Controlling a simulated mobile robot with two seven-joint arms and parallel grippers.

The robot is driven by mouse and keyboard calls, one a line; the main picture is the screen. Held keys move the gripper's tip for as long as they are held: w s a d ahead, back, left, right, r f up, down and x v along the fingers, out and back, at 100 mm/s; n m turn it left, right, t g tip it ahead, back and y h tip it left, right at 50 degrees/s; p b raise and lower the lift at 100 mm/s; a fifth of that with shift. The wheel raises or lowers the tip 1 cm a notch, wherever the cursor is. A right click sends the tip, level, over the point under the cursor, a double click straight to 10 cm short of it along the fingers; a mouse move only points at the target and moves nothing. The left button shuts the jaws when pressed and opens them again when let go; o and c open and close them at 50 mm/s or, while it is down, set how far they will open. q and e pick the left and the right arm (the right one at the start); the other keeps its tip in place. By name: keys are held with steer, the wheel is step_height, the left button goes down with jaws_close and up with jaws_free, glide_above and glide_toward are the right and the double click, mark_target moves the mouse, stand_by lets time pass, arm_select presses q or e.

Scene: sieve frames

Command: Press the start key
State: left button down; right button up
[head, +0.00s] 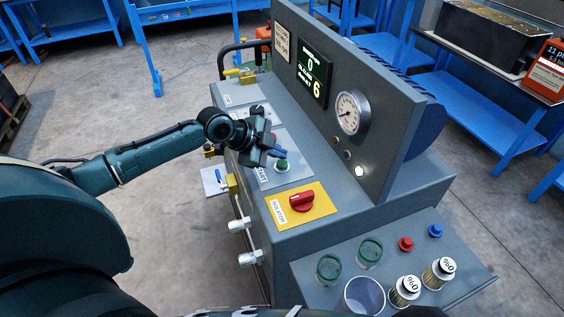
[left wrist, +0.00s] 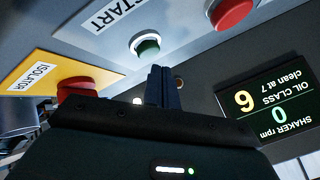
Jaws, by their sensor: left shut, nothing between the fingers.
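The start key is a green round button (head: 282,165) in a pale ring on the grey console top, on a light plate with a partly hidden label. In the left wrist view the green button (left wrist: 148,46) sits beside the START label (left wrist: 115,14). My left gripper (head: 280,153) is shut and empty. Its fingertips are close to the green button in the head view, and a gap shows between them in the left wrist view, where the closed fingers (left wrist: 163,86) point toward the panel. My right gripper is not in view.
A red isolator knob (head: 302,201) on a yellow plate is nearer on the console. A red button (left wrist: 232,14) lies beyond START. The upright panel carries a gauge (head: 348,112) and a display (head: 313,73) reading 0 and 6. Jars and filters stand on the side shelf (head: 325,298).

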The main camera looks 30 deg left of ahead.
arm_select(q)
steer(key=shift+f, duration=0.1)
steer(key=shift+f, duration=0.3)
steer(key=shift+f+b, duration=0.55)
steer(key=shift+f, duration=0.05)
stand_by(1.0)
steer(key=shift+r+p, duration=0.8)
steer(key=shift+r, duration=0.1)
steer(key=shift+r, duration=0.15)
